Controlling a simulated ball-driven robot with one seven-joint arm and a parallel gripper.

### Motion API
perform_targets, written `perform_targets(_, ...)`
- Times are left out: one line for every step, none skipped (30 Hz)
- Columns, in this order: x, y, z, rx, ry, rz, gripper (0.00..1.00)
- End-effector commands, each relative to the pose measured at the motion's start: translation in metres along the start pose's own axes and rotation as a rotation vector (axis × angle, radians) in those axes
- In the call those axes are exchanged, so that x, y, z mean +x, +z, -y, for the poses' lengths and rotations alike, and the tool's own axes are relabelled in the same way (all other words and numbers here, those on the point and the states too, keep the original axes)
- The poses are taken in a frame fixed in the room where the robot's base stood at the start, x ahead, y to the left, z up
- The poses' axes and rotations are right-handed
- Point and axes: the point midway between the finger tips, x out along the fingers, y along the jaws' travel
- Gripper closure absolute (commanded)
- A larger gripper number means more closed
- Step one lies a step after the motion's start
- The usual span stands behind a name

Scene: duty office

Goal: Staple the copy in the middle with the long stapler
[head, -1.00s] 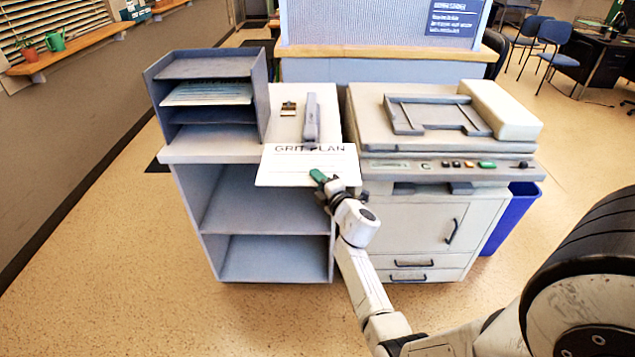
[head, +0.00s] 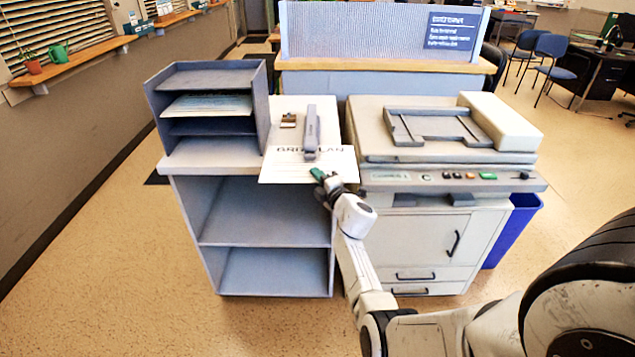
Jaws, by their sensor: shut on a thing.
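The copy (head: 285,169) is a white sheet with a printed heading, lying flat at the front edge of the cabinet top and sticking out over it. The long stapler (head: 311,130) is grey and stands lengthwise on the cabinet top. Its near end overlaps the heading in the picture; I cannot tell whether the sheet is under its head or in its jaw. My gripper (head: 322,178), with green on its finger, is shut on the copy's near right edge. The fingertips are small and partly hidden.
A small brown and white item (head: 288,120) lies left of the stapler. A grey paper sorter (head: 211,105) stands on the left of the cabinet top (head: 215,160). A copier (head: 440,170) stands close on the right, with a blue bin (head: 517,225) beyond it.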

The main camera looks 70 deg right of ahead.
Motion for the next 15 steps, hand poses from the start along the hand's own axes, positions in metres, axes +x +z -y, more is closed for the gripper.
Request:
perform_targets(0.003, 0.002, 0.0, 0.0, 0.002, 0.001, 1.0)
perform_targets(0.005, 0.004, 0.0, 0.0, 0.002, 0.001, 1.0)
perform_targets(0.007, 0.005, 0.0, 0.0, 0.002, 0.001, 1.0)
perform_targets(0.009, 0.006, 0.001, 0.001, 0.001, 0.001, 1.0)
perform_targets(0.01, 0.006, 0.001, 0.001, 0.002, 0.001, 1.0)
perform_targets(0.013, 0.007, 0.001, 0.001, 0.002, 0.0, 1.0)
perform_targets(0.015, 0.008, 0.001, 0.001, 0.003, 0.0, 1.0)
perform_targets(0.016, 0.009, 0.001, 0.001, 0.002, 0.0, 1.0)
perform_targets(0.018, 0.01, 0.001, 0.001, 0.002, 0.0, 1.0)
perform_targets(0.019, 0.011, 0.001, 0.001, 0.001, 0.001, 1.0)
perform_targets(0.021, 0.012, 0.001, 0.001, 0.002, 0.001, 1.0)
perform_targets(0.022, 0.013, 0.0, 0.001, 0.002, 0.001, 1.0)
perform_targets(0.024, 0.014, 0.0, 0.001, 0.002, 0.001, 1.0)
perform_targets(0.024, 0.015, 0.001, 0.001, 0.001, 0.001, 1.0)
perform_targets(0.025, 0.015, 0.001, 0.0, 0.001, 0.0, 1.0)
